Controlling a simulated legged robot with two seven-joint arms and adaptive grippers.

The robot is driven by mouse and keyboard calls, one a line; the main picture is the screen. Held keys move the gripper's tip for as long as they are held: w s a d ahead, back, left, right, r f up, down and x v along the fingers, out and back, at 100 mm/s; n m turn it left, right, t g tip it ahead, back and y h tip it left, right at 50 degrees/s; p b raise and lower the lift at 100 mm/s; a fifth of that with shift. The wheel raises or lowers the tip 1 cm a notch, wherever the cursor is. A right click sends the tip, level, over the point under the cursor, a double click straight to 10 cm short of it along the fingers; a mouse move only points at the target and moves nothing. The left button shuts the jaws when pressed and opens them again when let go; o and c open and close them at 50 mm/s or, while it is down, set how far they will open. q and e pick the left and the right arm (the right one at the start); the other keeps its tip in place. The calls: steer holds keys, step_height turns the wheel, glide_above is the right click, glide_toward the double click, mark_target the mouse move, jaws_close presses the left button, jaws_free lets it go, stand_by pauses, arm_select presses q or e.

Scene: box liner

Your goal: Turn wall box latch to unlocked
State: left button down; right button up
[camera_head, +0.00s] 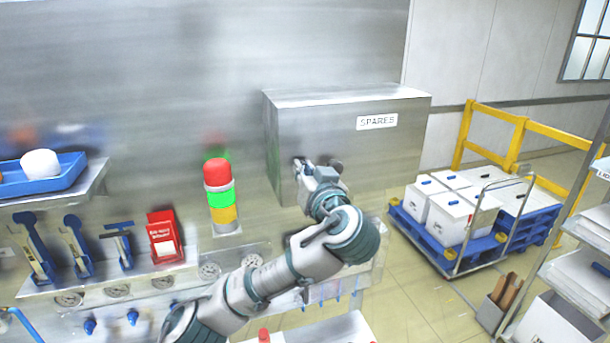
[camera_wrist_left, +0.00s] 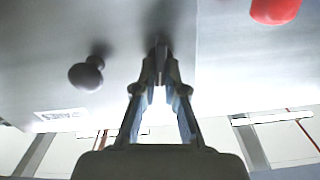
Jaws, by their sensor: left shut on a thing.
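The wall box (camera_head: 290,125) is a steel cabinet labelled SPARES, mounted on the metal wall. My left gripper (camera_head: 305,170) is at the lower left of its front face. In the left wrist view the gripper (camera_wrist_left: 160,58) is shut on a small dark latch (camera_wrist_left: 160,42), mostly covered by the fingertips, so its angle cannot be told. A dark round knob (camera_wrist_left: 86,74) stands on the box face beside the gripper, apart from it. My right gripper is not in view.
A red, green and yellow signal tower (camera_head: 219,196) stands left of the box. A red box (camera_head: 165,236) and blue-handled tools (camera_head: 75,246) sit on a shelf. A cart with white boxes (camera_head: 450,215) stands right, by a yellow rail (camera_head: 492,122).

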arm_select(q)
steer(key=shift+w+d+f+m+b, duration=0.15)
steer(key=shift+m+b, duration=0.6)
steer(key=shift+m, duration=1.85)
steer(key=shift+s+d+f+m+b, duration=0.15)
steer(key=shift+m+b, duration=0.55)
steer(key=shift+m, duration=1.9)
steer(key=shift+w+d+f+m+b, duration=0.15)
steer(key=shift+m+b, duration=0.6)
steer(key=shift+m, duration=1.85)
steer(key=c, duration=1.2)
jaws_free()
steer(key=shift+f, duration=0.1)
steer(key=shift+c, duration=0.2)
steer(key=shift+w+f, duration=0.1)
steer(key=shift+w, duration=0.15)
steer(key=shift+w, duration=0.1)
